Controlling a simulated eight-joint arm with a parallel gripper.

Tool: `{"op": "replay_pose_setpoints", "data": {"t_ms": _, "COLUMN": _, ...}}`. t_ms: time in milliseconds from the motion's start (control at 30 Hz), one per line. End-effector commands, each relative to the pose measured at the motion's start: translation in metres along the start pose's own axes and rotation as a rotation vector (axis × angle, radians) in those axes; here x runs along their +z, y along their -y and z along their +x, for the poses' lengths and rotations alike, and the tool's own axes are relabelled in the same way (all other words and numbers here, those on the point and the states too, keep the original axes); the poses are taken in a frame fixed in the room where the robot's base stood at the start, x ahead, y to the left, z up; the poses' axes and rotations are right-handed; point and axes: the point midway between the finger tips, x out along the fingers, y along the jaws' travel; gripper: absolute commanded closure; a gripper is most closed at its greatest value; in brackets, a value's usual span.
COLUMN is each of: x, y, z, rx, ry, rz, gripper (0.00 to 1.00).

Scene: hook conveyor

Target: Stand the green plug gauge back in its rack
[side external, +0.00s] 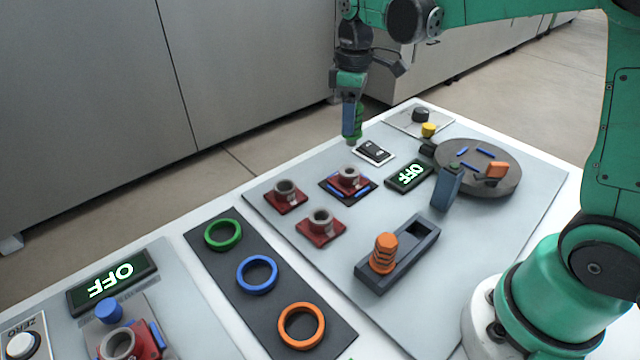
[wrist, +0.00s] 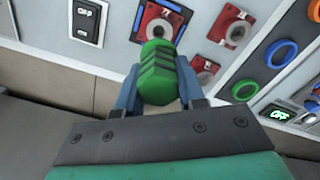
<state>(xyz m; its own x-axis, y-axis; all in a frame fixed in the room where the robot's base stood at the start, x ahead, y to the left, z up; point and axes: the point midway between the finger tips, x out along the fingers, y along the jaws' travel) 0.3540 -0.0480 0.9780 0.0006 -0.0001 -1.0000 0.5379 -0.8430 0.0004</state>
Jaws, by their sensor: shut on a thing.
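My gripper (side external: 350,122) is shut on the green plug gauge (side external: 358,128) at the far left side of the table. It holds the gauge above the surface, near a small white-and-black switch plate. In the wrist view the ribbed green gauge (wrist: 158,72) sits between the blue fingers (wrist: 158,90). The dark grey rack (side external: 428,243) lies on the table nearer the arm's base, well away from the gripper. An orange ribbed plug gauge (side external: 384,253) stands at its near-left end. The other end shows a dark open recess.
Three red blocks with grey rings (side external: 320,222) stand between gripper and rack. A blue upright block (side external: 447,187) and a round dark turntable (side external: 505,183) stand beyond the rack. A dark mat (side external: 228,275) holds green, blue and orange rings.

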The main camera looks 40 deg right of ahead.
Motion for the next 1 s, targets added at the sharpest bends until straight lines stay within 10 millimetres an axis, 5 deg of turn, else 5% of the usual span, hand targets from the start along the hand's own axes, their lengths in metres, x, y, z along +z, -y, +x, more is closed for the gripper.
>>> {"op": "replay_pose_setpoints", "data": {"t_ms": 233, "x": 0.012, "y": 0.009, "z": -0.004, "rx": 0.000, "ry": 0.000, "rz": 0.004, "gripper": 1.00}}
{"op": "replay_pose_setpoints", "data": {"t_ms": 700, "x": 0.106, "y": 0.081, "z": 0.006, "rx": 0.000, "ry": -0.001, "rz": 0.036, "gripper": 1.00}}
{"op": "replay_pose_setpoints", "data": {"t_ms": 1000, "x": 0.130, "y": 0.101, "z": 0.022, "rx": 0.000, "ry": -0.002, "rz": 0.045, "gripper": 1.00}}
